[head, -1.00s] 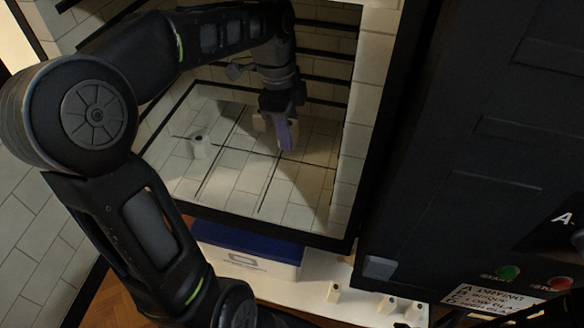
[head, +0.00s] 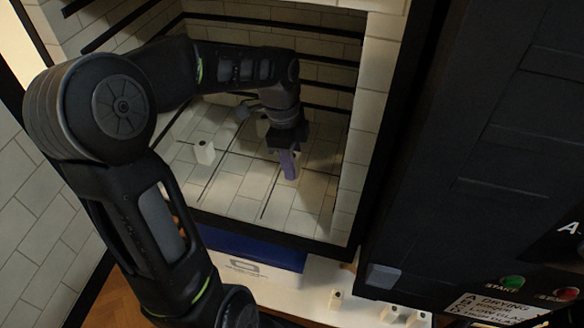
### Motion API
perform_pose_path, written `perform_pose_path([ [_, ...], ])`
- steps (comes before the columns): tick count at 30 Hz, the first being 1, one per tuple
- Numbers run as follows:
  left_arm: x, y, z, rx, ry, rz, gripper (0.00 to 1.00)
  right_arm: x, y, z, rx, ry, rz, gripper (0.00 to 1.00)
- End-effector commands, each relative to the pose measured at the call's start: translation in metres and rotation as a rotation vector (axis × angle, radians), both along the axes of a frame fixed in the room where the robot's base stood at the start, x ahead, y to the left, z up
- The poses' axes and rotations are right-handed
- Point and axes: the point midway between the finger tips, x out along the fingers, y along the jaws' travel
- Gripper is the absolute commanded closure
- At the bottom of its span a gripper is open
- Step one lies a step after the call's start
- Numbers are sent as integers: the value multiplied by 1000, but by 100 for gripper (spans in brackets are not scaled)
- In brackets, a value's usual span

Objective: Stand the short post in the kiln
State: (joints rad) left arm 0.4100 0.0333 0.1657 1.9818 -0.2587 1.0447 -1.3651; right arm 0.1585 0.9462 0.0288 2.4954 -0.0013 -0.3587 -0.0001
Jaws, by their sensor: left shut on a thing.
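My left arm reaches into the open kiln (head: 240,205). My left gripper (head: 289,172) points down over the right part of the tiled kiln floor, shut on a pale short post (head: 297,170). The purple fingers hide most of this post. Its lower end is close to the floor; I cannot tell whether it touches. A pale post (head: 204,152) with a dark hole in its top stands upright on the left of the kiln floor. Another pale post (head: 262,127) shows farther back, partly hidden by my arm. My right gripper is not in view.
Several small posts (head: 389,313) stand on the pale surface before the kiln, beside a blue and white box (head: 250,248). The dark kiln door (head: 450,130) stands open at the right, with a control panel and label (head: 475,305). The front kiln floor is clear.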

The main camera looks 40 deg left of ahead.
Motion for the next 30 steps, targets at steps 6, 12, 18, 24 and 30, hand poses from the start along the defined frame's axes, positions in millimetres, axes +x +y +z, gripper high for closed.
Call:
perform_pose_path([
  [6, 0, 0, -22, 0, 0, 0, 100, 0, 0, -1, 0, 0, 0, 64],
  [12, 0, 0, -22, 0, -1, 0, 100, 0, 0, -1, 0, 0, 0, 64],
  [18, 0, 0, -25, 0, -1, 0, 64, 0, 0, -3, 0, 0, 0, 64],
  [24, 0, 0, -25, 0, -1, 0, 47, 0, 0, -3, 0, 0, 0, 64],
  [30, 0, 0, -25, 0, 0, 0, 46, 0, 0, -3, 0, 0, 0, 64],
])
